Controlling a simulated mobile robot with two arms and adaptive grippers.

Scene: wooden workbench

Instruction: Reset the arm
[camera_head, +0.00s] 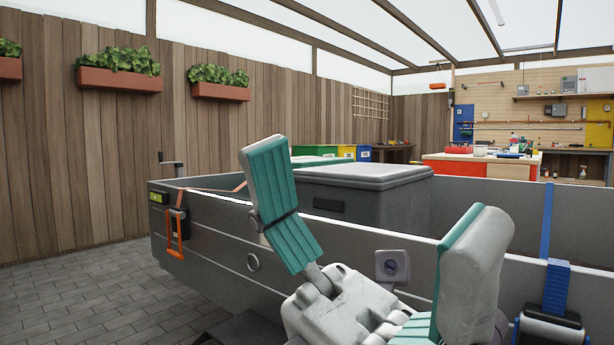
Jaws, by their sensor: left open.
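My left gripper (372,190) fills the lower middle of the head view, large and close to the camera. Its two fingers, grey with teal ribbed pads, stand wide apart, and nothing is between them. Its pale grey palm (345,308) shows at the bottom edge. The gripper is in front of a grey trailer-like bed (215,228) and covers part of its side wall. I cannot tell whether it touches the wall. My right gripper does not show.
A grey lidded box (375,205) stands in the bed. A blue strap with a ratchet (552,290) hangs at right, an orange-handled latch (176,235) at left. A workbench (480,168) is far back. Paved floor (90,295) at left is clear.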

